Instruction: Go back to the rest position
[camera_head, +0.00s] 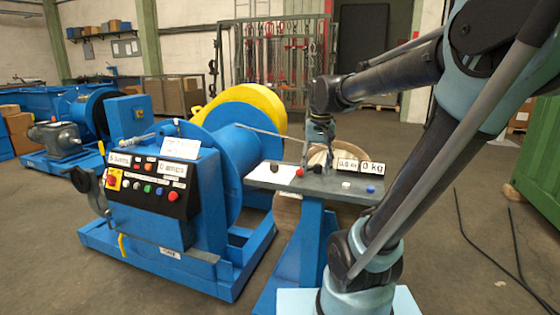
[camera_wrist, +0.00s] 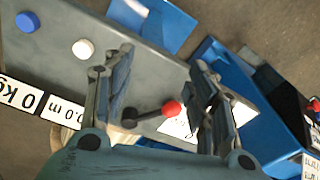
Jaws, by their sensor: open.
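My gripper (camera_head: 318,140) hangs at the end of my arm, above the grey top of the blue stand. In the wrist view my gripper (camera_wrist: 160,95) is open, with its two fingers wide apart and nothing held. A red-knobbed lever (camera_wrist: 170,109) shows between the fingers, on the grey panel (camera_wrist: 130,65) below. In the head view the lever's red knob (camera_head: 300,172) sits just under the gripper. Whether a finger touches the lever cannot be told.
The panel also carries a white button (camera_head: 346,185), a blue button (camera_head: 371,189) and a display (camera_head: 372,168). A blue winch (camera_head: 250,160) with a yellow guard and a control box (camera_head: 150,184) stands left. A tool rack (camera_head: 275,60) is behind. Floor (camera_head: 465,200) at right is mostly clear.

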